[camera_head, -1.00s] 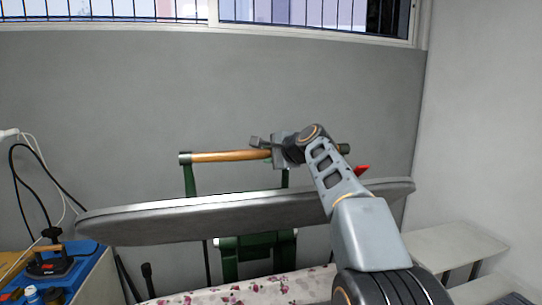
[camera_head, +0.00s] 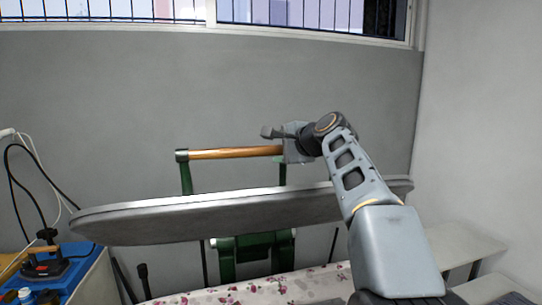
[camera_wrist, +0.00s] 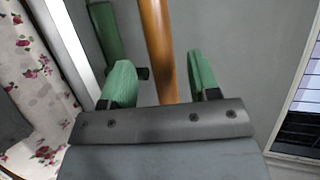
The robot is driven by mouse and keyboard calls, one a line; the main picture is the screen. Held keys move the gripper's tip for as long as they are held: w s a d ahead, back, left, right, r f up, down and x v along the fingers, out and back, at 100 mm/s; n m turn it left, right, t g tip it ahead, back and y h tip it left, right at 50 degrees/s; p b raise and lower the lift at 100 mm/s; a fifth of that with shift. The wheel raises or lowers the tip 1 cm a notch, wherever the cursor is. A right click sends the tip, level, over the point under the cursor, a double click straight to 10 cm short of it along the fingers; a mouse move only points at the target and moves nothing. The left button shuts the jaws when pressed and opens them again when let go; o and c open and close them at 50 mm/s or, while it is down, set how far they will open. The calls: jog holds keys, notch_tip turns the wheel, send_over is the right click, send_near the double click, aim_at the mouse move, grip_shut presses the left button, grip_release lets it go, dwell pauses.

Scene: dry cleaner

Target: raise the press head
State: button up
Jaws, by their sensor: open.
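The press head (camera_head: 240,216) is a long grey slab with a rounded left end, standing above a floral-covered pad (camera_head: 245,291) with a gap showing between them. Behind it, a wooden handle bar (camera_head: 235,153) runs across green arms (camera_head: 186,178). My gripper (camera_wrist: 161,78) is open. In the wrist view the wooden bar (camera_wrist: 157,45) shows between its two green fingers, with gaps on both sides.
A blue-topped stand (camera_head: 75,265) with an iron (camera_head: 45,262) and cables is at the left. A pale table (camera_head: 455,250) is at the right by the white wall. A grey wall and barred window (camera_head: 290,14) are behind. The space above the bar is clear.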

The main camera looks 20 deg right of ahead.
jog(key=b+v, duration=0.1)
jog(key=v, duration=0.7)
dwell(0.4)
notch_tip(320, 180, down, 18)
jog(key=s+d+n+g+h, duration=0.2)
jog(key=n+g+h, duration=0.1)
jog(key=n+g, duration=0.15)
jog(key=s+a+f+n+g, duration=0.1)
jog(key=s+a+f+n, duration=0.2)
jog(key=f, duration=0.4)
jog(key=s+a+f+n+g+h, duration=0.1)
jog(key=s+a+f+n+g, duration=0.1)
jog(key=s+a+f+n, duration=0.2)
jog(key=s+a+f+n+g+b, duration=0.1)
jog(key=s+a+f+n, duration=0.3)
jog(key=s+f, duration=0.5)
jog(key=shift+s+a+f+h, duration=0.3)
jog(key=shift+s, duration=0.15)
